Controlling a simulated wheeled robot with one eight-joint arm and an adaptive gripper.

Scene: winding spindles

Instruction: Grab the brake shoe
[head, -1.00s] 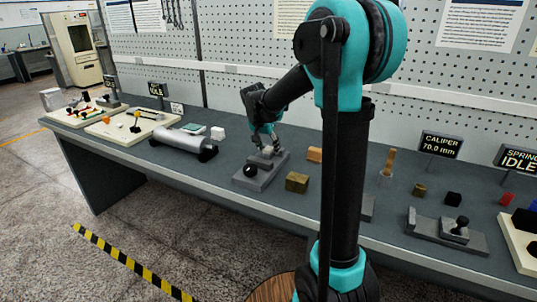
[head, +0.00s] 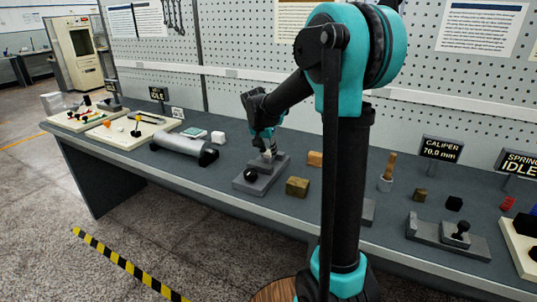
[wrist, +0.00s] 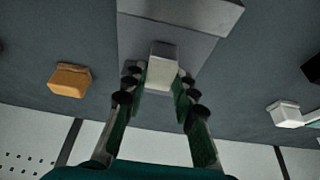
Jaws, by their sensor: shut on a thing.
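The brake shoe appears to be the small pale grey block (wrist: 162,70) between my fingers in the wrist view. In the head view its top (head: 268,156) shows just below my fingertips, small and partly hidden. My gripper (head: 267,147) points down and is shut on this block, with a finger on each side of it. I cannot tell whether the block touches the fixture.
A brass-coloured block (head: 297,187) and an orange-tan block (head: 315,159) stand right of the fixture. A grey cylinder (head: 180,146) lies to its left, with a white cube (head: 218,137) near it. The pegboard wall (head: 260,45) closes off the bench's back.

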